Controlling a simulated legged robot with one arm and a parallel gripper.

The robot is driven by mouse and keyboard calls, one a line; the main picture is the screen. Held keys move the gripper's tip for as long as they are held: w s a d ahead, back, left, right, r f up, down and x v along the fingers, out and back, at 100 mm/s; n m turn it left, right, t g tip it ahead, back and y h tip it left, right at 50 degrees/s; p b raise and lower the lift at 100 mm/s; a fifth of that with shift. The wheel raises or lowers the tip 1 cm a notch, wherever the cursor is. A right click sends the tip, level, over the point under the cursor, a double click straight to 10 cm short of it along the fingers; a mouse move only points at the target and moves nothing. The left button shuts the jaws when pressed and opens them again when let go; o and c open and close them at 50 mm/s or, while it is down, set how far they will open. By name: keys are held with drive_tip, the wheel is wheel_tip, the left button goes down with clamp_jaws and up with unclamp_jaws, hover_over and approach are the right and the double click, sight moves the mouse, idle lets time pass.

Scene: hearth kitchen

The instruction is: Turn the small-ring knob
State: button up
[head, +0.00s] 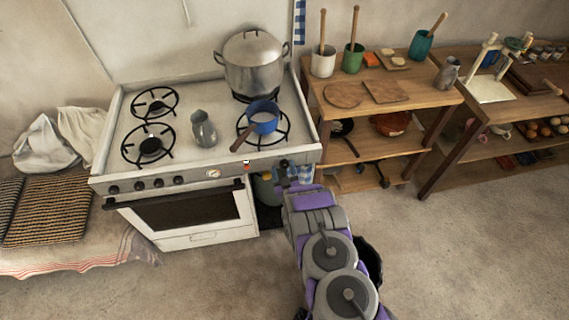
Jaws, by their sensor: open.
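The white stove (195,215) stands at the left, with a row of black knobs (139,186) along the left of its front panel. A round gauge (214,173) and a small red light (246,162) sit further right on the panel. I cannot tell which knob is the small-ring one; no labels are readable. My gripper (286,170) is open at the right end of the front panel. It overlaps the panel's edge there and hides what is behind it; I cannot tell whether it touches a knob.
A large lidded pot (252,65), a blue saucepan (264,117) and a grey jug (203,129) stand on the stove. The saucepan's handle points toward the front edge. A wooden shelf (425,105) stands to the right. The floor (470,255) in front is clear.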

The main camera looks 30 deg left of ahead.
drive_tip(key=shift+w+a+f, duration=0.1)
drive_tip(key=shift+w+a, duration=0.1)
drive_tip(key=shift+a, duration=0.2)
drive_tip(key=shift+d+r, duration=0.3)
drive_tip(key=shift+d, duration=0.4)
drive_tip(key=shift+d+r, duration=0.15)
drive_tip(key=shift+d, duration=0.2)
drive_tip(key=shift+c, duration=0.4)
drive_tip(key=shift+d, duration=0.1)
drive_tip(key=shift+c, duration=0.8)
drive_tip(key=shift+a+f, duration=0.3)
drive_tip(key=shift+a, duration=0.55)
drive_tip(key=c, duration=0.6)
drive_tip(key=shift+d, duration=0.2)
drive_tip(key=shift+c, duration=1.2)
